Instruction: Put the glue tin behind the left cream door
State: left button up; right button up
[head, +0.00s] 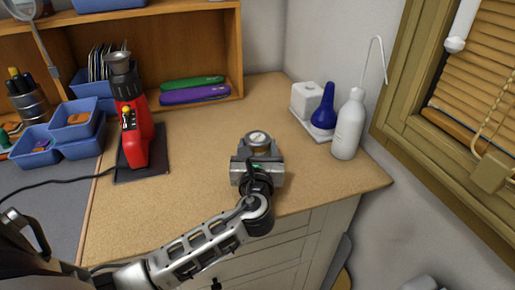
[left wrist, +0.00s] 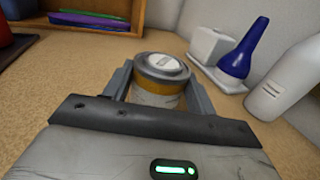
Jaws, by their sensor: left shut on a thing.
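The glue tin (head: 258,141) is a small round tin with a grey lid and an amber band; it also shows in the left wrist view (left wrist: 160,82). My left gripper (head: 258,152) is shut on it, with one finger on each side of the tin in the left wrist view (left wrist: 158,95). The tin is upright at the wooden worktop; I cannot tell whether it touches the surface. The cream cabinet front (head: 285,241) shows below the worktop's front edge, partly hidden by my left arm. Which panel is the left door is unclear. My right gripper is out of view.
A red machine (head: 132,125) stands on a dark base at left, near blue bins (head: 83,140). A white bottle (head: 348,128) and a blue bulb (head: 325,108) stand at the back right. Purple and green cases (head: 194,94) lie in the shelf. Worktop between is clear.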

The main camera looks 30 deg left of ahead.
pick_arm(q)
jog(key=shift+f, duration=0.15)
jog(key=o, duration=1.2)
jog(key=shift+o, duration=0.2)
